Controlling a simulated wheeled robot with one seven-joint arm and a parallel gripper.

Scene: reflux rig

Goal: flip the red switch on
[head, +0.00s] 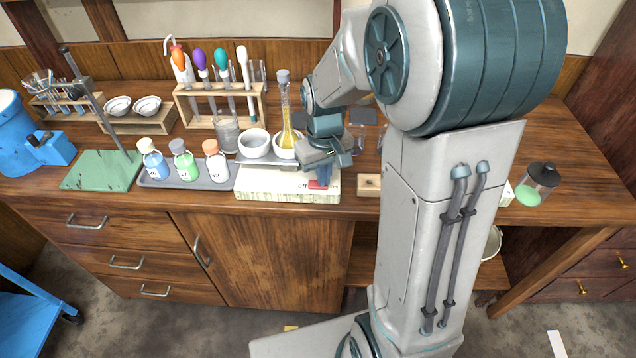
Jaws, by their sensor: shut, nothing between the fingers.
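The red switch (315,184) is a small red patch at the right end of the front face of a cream-coloured box (275,190) near the bench's front edge. My gripper (325,180) is shut and empty, pointing down right at the switch. Its fingers cover part of the switch, so I cannot tell its position or whether the fingers touch it.
A grey tray with several bottles (183,162) is left of the box. A small wooden block (369,185) sits to its right. Racks with pipettes (220,90) stand behind. A green-based stand (102,170) is at the left. My arm hides much of the right side.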

